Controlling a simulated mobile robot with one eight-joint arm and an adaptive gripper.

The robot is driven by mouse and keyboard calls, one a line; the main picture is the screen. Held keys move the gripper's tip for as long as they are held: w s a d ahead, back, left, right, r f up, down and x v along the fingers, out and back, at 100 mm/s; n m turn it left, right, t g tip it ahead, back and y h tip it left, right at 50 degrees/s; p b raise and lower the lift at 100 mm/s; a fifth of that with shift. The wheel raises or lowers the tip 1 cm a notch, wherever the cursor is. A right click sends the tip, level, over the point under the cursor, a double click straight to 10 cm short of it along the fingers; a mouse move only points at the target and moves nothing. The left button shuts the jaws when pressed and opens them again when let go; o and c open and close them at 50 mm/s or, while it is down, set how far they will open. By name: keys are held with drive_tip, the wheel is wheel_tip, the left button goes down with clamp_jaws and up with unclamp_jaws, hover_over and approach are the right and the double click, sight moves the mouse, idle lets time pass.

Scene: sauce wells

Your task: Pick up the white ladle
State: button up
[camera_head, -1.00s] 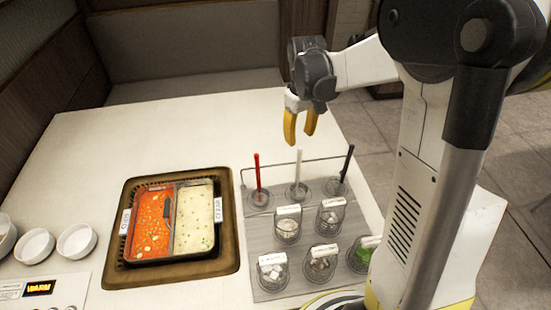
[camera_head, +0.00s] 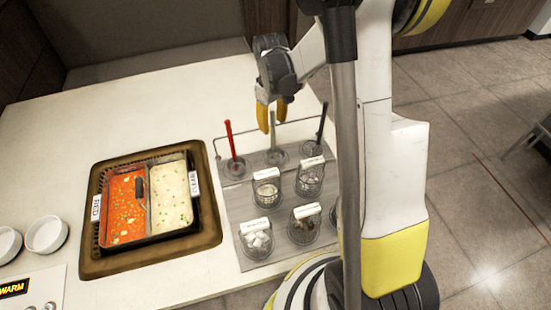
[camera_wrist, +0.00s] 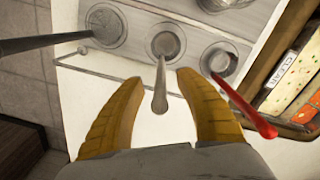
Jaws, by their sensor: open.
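The white ladle (camera_head: 273,132) stands upright in the middle well of the grey tray, between a red ladle (camera_head: 230,140) and a black ladle (camera_head: 321,124). My gripper (camera_head: 271,116) is open and empty above the tray, its yellow fingers at the height of the white ladle's handle top. In the wrist view, the white ladle's handle (camera_wrist: 160,90) lies between the two open fingers of my gripper (camera_wrist: 160,100). The red ladle (camera_wrist: 245,108) passes close by the right finger, and the black ladle (camera_wrist: 45,42) is at the left.
Several labelled containers (camera_head: 266,190) stand on the grey tray (camera_head: 236,204) in front of the ladles. A thin metal rail (camera_head: 250,124) runs behind the wells. A two-part soup pot (camera_head: 147,247) sits at left, with white bowls (camera_head: 46,234) beyond. The back left table (camera_head: 120,105) is clear.

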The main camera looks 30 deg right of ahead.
clamp_jaws()
idle(0.4)
